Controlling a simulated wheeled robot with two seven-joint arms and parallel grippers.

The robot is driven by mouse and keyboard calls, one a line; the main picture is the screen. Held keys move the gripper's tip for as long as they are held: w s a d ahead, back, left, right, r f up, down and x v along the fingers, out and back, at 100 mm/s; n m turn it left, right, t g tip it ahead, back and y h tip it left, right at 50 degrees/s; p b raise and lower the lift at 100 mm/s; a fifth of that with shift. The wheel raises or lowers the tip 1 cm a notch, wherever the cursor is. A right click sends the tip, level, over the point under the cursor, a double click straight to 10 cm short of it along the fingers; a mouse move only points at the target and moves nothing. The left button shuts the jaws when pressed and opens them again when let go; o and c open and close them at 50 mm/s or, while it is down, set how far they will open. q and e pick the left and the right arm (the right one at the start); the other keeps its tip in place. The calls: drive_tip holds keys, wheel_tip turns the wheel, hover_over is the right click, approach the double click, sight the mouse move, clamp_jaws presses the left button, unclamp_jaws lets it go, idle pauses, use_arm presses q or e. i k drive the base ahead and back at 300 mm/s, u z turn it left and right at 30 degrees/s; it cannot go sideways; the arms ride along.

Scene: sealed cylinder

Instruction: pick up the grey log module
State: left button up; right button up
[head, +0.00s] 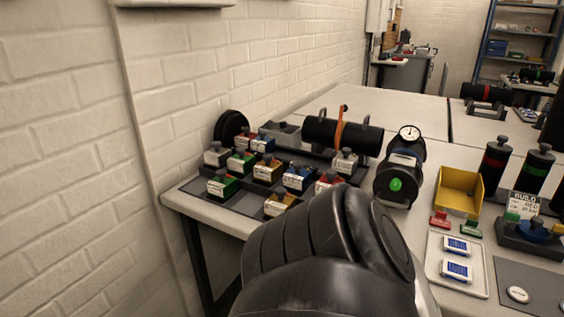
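Several small block modules with dark knobs and white labels stand on a dark mat on the table. A grey module (216,155) stands at the left of the group, beside a green one. Another grey module (345,163) stands at the right of the group, below the black cylinder. The labels are too small to read, so I cannot tell which grey one is the log module. A large black link of my own arm fills the bottom middle and hides part of the table. Neither of my grippers is in view.
A black cylinder (320,132) with an orange strap lies behind the modules. A black unit with a gauge (408,134) and green button stands to their right. Further right are a yellow bin (458,192) and a white tray (437,277). A brick wall bounds the left.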

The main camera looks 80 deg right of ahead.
sight(344, 163)
drive_tip(key=i, duration=0.55)
drive_tip(key=z, duration=1.05)
